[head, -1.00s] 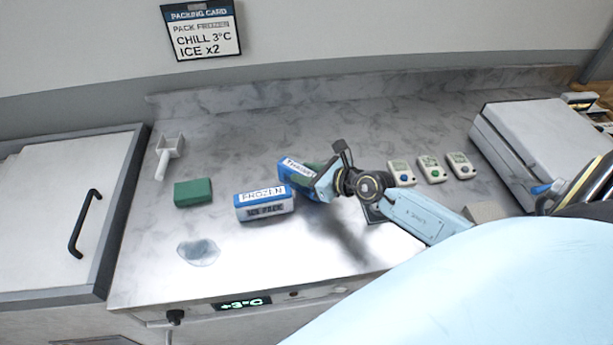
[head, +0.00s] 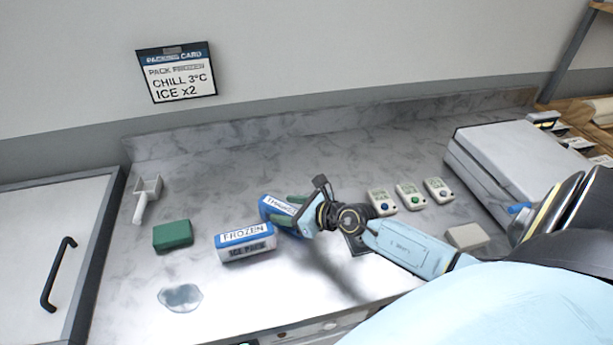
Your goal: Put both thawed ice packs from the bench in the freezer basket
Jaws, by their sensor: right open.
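One ice pack labelled "FROZEN" (head: 246,241), blue and white, lies on the bench (head: 330,172). My left gripper is not in view. I see no freezer basket; a closed light lid with a black handle (head: 58,273) is at the left.
Several small devices with coloured buttons (head: 410,195) stand right of the gripper. A light box (head: 515,165) stands at the right. A packing card (head: 176,72) hangs on the wall.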

